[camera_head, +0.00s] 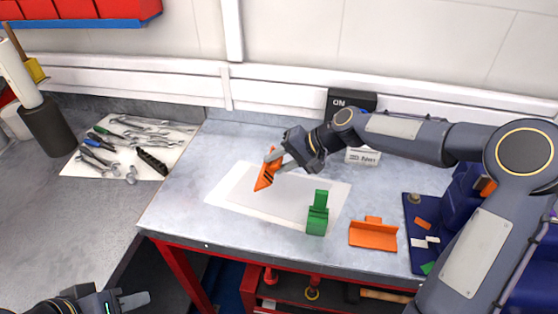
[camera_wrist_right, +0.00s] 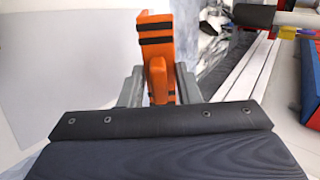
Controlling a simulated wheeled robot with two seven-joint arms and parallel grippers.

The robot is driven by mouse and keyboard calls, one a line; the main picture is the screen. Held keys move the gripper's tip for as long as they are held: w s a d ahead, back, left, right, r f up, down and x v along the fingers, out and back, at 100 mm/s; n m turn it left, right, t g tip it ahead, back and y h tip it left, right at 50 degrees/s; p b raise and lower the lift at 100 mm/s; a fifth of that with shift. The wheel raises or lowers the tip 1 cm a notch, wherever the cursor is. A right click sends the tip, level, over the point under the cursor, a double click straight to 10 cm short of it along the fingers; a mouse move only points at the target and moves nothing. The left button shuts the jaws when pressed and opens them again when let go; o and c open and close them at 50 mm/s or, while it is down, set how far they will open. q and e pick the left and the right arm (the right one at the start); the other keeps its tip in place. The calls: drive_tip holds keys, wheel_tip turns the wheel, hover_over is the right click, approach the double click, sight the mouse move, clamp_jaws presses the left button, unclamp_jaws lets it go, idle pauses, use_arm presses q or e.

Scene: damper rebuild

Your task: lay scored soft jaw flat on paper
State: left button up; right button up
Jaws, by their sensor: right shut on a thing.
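An orange soft jaw with black bands (camera_head: 266,170) is held tilted over the left part of the white paper (camera_head: 240,192). My right gripper (camera_head: 281,160) is shut on it. The right wrist view shows the jaw (camera_wrist_right: 155,50) standing up between the two grey fingers of this gripper (camera_wrist_right: 159,88), its rib pinched between them. In the head view the jaw is above or at the sheet; I cannot tell if its lower edge touches. My left gripper (camera_head: 133,300) is at the bottom left, off the bench and far from the paper; its jaw opening is unclear.
A green jaw (camera_head: 317,218) stands on the paper's right part. A plain orange jaw (camera_head: 373,235) lies to its right, near a blue vise (camera_head: 465,190). A black box (camera_head: 352,98) and a small white box (camera_head: 362,156) stand at the back. Tools lie on a white mat (camera_head: 80,168) at left.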

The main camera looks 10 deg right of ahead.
drive_tip(key=shift+f+b, duration=2.6)
drive_tip(key=shift+f, duration=0.85)
drive_tip(key=o, duration=1.1)
drive_tip(key=shift+o, duration=0.2)
drive_tip(key=v, duration=0.7)
drive_tip(key=shift+d+r, duration=0.3)
drive_tip(key=shift+s, duration=0.1)
